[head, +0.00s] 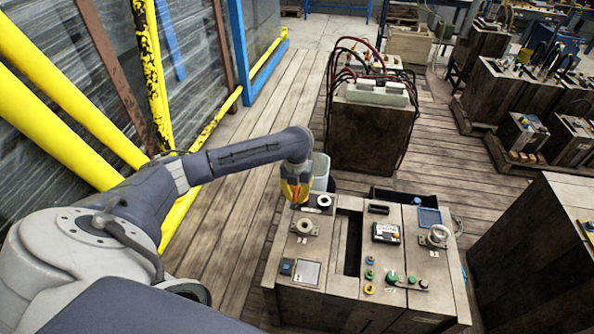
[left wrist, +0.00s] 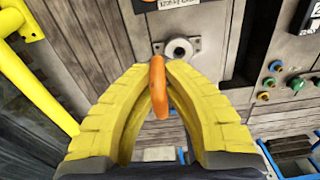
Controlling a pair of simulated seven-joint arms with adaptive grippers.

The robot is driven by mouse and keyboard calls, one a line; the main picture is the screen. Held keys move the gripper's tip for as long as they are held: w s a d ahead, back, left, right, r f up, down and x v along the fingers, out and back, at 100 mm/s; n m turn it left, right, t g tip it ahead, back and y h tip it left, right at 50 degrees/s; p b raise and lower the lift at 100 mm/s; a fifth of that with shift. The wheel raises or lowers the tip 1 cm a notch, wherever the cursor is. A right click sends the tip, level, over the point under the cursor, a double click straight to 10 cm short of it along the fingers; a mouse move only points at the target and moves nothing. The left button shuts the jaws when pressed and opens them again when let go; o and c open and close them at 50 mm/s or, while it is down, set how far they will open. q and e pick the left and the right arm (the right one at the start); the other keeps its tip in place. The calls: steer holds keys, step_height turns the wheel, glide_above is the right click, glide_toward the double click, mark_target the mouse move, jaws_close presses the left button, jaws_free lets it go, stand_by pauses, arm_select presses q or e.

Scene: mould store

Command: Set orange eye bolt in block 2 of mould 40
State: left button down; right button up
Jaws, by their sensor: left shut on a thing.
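My left gripper (head: 296,192) has yellow fingers and is shut on the orange eye bolt (left wrist: 158,85), whose ring shows between the fingertips in the left wrist view. The gripper hangs above the back left part of a wooden mould (head: 340,300). A pale round socket on a plate (head: 304,227) lies on the mould's left part, just in front of the gripper; a socket (left wrist: 180,49) shows beyond the bolt in the left wrist view. A similar socket (head: 437,236) sits on the right part. Small labels there are too small to read. My right gripper is out of view.
A dark slot (head: 352,242) splits the mould's top. Green and blue knobs (head: 391,277), a small black device (head: 386,233) and a grey plate (head: 308,273) sit on it. A hose-covered block (head: 372,120) stands behind. Yellow rails (head: 60,90) run along the left.

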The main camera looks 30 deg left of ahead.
arm_select(q)
steer(key=shift+n, duration=0.4)
steer(key=shift+s+d+f, duration=0.2)
steer(key=shift+d+f, duration=0.5)
steer(key=shift+f, duration=0.3)
steer(key=shift+s+d+f, duration=0.15)
steer(key=shift+d+f, duration=0.55)
steer(key=shift+f, duration=0.25)
steer(key=shift+s+d+f, duration=0.2)
steer(key=shift+d+f, duration=0.5)
steer(key=shift+f, duration=0.3)
steer(key=shift+f, duration=1.05)
stand_by(1.7)
steer(key=shift+w, duration=0.1)
steer(key=c, duration=1.5)
jaws_free()
